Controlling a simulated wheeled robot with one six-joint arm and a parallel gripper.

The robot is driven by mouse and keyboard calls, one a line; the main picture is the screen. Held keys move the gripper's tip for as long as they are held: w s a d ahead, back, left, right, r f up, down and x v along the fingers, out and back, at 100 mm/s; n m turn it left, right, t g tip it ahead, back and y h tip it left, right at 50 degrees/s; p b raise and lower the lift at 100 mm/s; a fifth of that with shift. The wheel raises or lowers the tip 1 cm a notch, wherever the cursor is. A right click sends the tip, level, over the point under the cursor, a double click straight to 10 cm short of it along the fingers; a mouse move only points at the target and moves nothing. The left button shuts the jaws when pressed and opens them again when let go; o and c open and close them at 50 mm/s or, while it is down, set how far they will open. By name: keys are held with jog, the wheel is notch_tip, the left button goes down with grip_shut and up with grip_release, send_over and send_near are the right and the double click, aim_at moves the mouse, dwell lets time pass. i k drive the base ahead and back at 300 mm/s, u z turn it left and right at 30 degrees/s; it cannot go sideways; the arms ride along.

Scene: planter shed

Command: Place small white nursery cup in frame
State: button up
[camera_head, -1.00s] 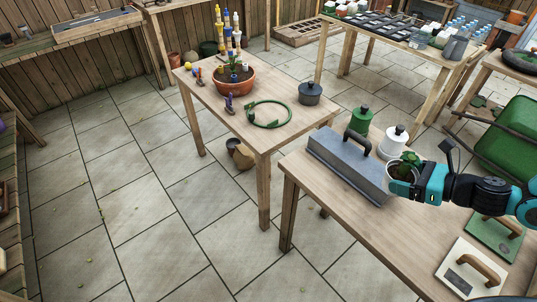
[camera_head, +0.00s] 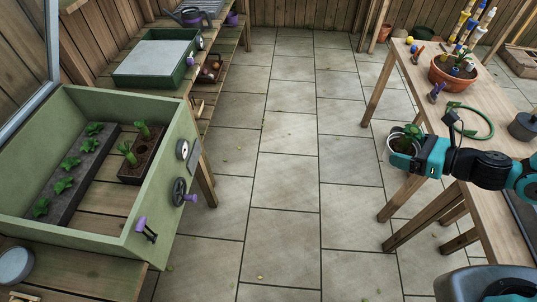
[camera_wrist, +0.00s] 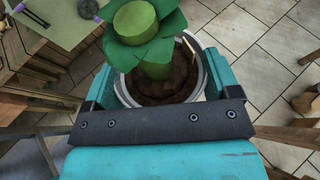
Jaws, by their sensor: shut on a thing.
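The small white nursery cup (camera_head: 395,160) holds dark soil and a green leafy plant. My gripper (camera_head: 408,152) is shut on the cup and holds it up off any surface, over the paving at the right. In the wrist view the cup (camera_wrist: 201,78) sits between the two teal jaws (camera_wrist: 160,88), and the plant's leaves hide part of its rim. The green frame (camera_head: 160,185) is an open-topped box at the left, well apart from my gripper. Inside it are a long dark tray (camera_head: 72,160) with several seedlings and a brown planter (camera_head: 142,165) with two plants.
A second green box (camera_head: 150,65) with a pale top stands behind the frame. Purple knobs and a dark wheel (camera_head: 180,191) stick out from the frame's right wall. Open paving (camera_head: 280,150) lies between the frame and the wooden table (camera_head: 425,85) at the right.

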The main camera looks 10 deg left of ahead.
aim_at(119, 216)
jog(key=u, duration=0.1)
jog(key=i, duration=2.45)
jog(key=u, duration=3.55)
jog(key=i, duration=0.55)
jog(key=z, duration=0.05)
